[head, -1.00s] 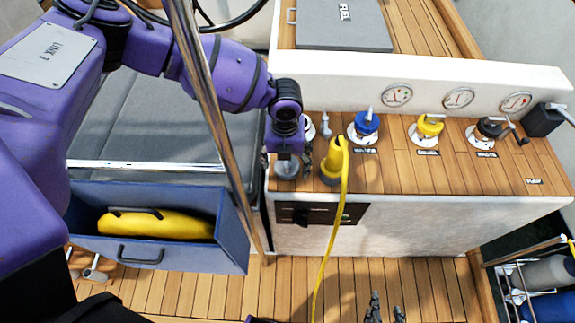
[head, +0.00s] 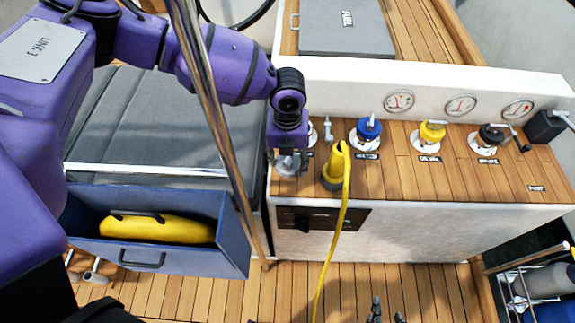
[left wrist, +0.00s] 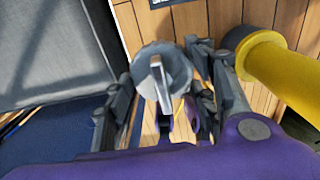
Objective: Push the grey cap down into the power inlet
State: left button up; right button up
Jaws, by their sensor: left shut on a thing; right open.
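The grey cap (head: 291,164) is a round grey disc with a raised fin across its top, seen from above in the left wrist view (left wrist: 163,75). My left gripper (head: 289,160) is shut on it, with one finger on each side. It is at the left end of the wooden counter, just left of the yellow plug. I cannot make out the power inlet; the cap and gripper may hide it, and the gap below the cap cannot be judged. My right gripper (head: 386,313) is open and empty at the bottom edge of the head view.
A yellow plug (head: 333,168) with a yellow cable (head: 335,238) stands close right of the cap. Blue (head: 368,127), yellow (head: 431,131) and black (head: 491,134) fittings line the counter (head: 440,180). A metal pole (head: 205,95) crosses in front of my left arm. An open blue locker (head: 190,262) holds a yellow bag.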

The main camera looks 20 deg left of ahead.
pick_arm(q)
notch_tip(320, 180, up, 6)
jog(key=shift+f, duration=0.1)
jog(key=shift+r+p, duration=0.4)
jog(key=shift+r, duration=0.35)
jog(key=shift+r+p, duration=0.55)
jog(key=shift+r, duration=0.4)
jog(key=shift+f, duration=0.1)
pick_arm(e)
jog(key=shift+t, duration=0.3)
jog(key=w+r, duration=0.2)
jog(key=r, duration=0.1)
jog(key=shift+w+a+r, duration=0.1)
jog(key=shift+w, duration=0.1)
